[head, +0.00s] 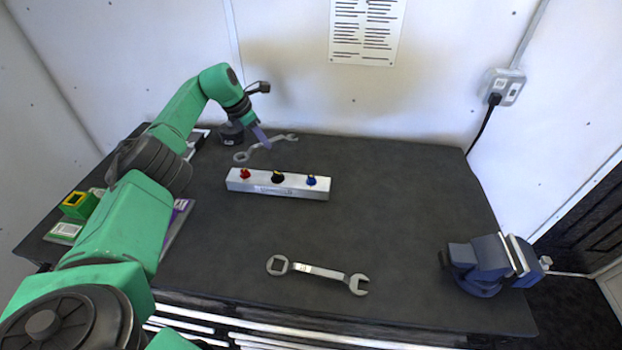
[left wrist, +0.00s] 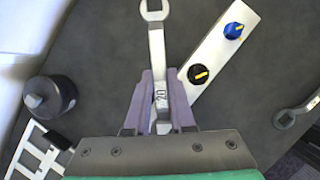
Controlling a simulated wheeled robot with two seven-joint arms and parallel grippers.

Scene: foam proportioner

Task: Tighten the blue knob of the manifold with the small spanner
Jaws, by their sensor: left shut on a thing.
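The manifold (head: 250,186) is a pale metal bar on the dark table, with a red, a black and a blue knob (head: 311,181) in a row. The blue knob also shows in the left wrist view (left wrist: 233,31), with a yellow mark on top. My left gripper (head: 264,142) is behind the manifold, shut on a silver spanner (head: 242,156) by its shank. In the left wrist view the shank (left wrist: 158,55) is marked 20. I cannot tell whether this spanner touches the table. A second spanner (head: 320,271) lies in front, looking larger. My right gripper is out of view.
A blue vise (head: 482,262) stands at the table's right edge. A dark round object (left wrist: 50,97) stands beside my left gripper, near the back wall. A yellow-green block (head: 79,205) lies at the left. The table right of the manifold is clear.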

